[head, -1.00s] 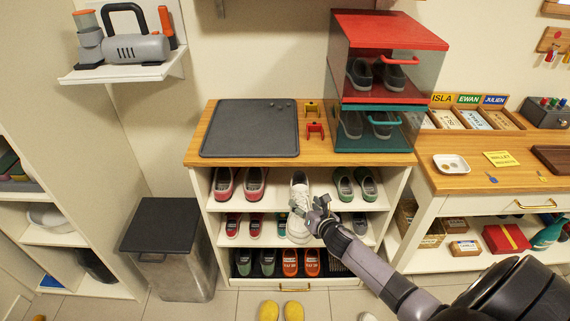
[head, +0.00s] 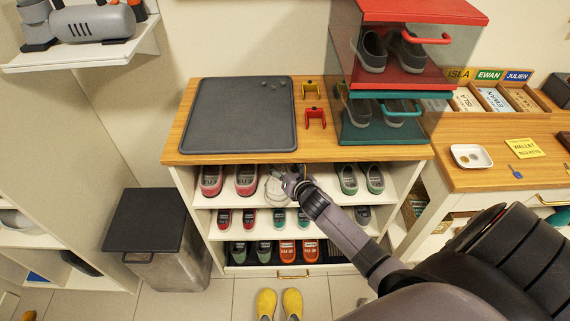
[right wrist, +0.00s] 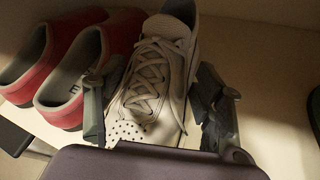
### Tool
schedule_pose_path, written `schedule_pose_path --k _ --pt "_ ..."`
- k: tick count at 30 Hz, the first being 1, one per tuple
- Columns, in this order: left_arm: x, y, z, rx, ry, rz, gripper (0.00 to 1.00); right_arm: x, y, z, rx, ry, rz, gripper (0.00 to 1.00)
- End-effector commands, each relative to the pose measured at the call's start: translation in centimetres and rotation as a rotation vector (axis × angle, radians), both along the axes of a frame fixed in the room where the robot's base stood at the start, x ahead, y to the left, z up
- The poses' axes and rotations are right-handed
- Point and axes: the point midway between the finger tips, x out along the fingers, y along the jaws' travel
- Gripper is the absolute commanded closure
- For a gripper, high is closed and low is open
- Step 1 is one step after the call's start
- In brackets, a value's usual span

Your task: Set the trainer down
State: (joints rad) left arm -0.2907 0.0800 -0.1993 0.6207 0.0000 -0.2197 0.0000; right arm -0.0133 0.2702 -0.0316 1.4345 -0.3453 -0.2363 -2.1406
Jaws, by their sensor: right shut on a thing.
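The trainer (right wrist: 158,72) is off-white with laces. It lies between the two fingers of my right gripper (right wrist: 157,105), which is shut on it. In the head view my right gripper (head: 290,178) is at the top shelf of the cubby, and the pale trainer (head: 273,189) is partly hidden by it. The trainer is just right of a red pair of shoes (right wrist: 75,68) on that shelf. I cannot tell whether its sole touches the shelf. My left gripper is not in view.
A green pair (head: 360,178) stands right of my gripper on the top shelf (head: 222,200). Lower shelves hold more shoes. The wooden counter (head: 228,158) overhangs the top shelf. Yellow shoes (head: 279,303) stand on the floor. In the wrist view, shelf right of the trainer is bare.

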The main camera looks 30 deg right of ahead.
Motion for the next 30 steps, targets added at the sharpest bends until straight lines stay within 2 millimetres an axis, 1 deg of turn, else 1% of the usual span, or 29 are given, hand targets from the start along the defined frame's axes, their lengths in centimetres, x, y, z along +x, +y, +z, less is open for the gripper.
schedule_pose_path --k 1,3,7,8,11,15,17,23,27,30 --pt "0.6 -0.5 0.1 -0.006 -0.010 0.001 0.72 -0.2 0.0 -0.4 0.002 0.009 -0.002 0.80" --pt "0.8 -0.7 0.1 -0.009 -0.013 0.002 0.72 -0.2 0.0 -0.4 0.002 0.009 -0.002 0.80" --pt "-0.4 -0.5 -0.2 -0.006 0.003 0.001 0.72 -0.2 0.0 -0.6 0.002 0.008 -0.002 0.80" --pt "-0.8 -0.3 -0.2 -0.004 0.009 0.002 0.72 -0.2 -0.1 -0.7 0.002 0.010 -0.002 0.37" --pt "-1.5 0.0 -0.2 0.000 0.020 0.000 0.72 -0.2 -0.1 -0.6 0.002 0.009 -0.002 0.30" --pt "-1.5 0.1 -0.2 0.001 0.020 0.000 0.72 -0.2 -0.1 -0.6 0.002 0.009 -0.002 0.21" --pt "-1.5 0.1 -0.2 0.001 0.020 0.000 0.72 -0.2 -0.1 -0.6 0.001 0.008 -0.003 0.17" --pt "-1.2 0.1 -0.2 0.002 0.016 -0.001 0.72 -0.2 -0.1 -0.5 0.002 0.008 -0.002 0.17" --pt "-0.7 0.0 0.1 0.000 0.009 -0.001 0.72 -0.2 -0.1 -0.3 0.001 0.007 -0.002 0.17" --pt "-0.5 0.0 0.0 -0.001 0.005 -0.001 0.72 -0.9 0.0 -0.2 0.000 0.008 -0.002 0.17"
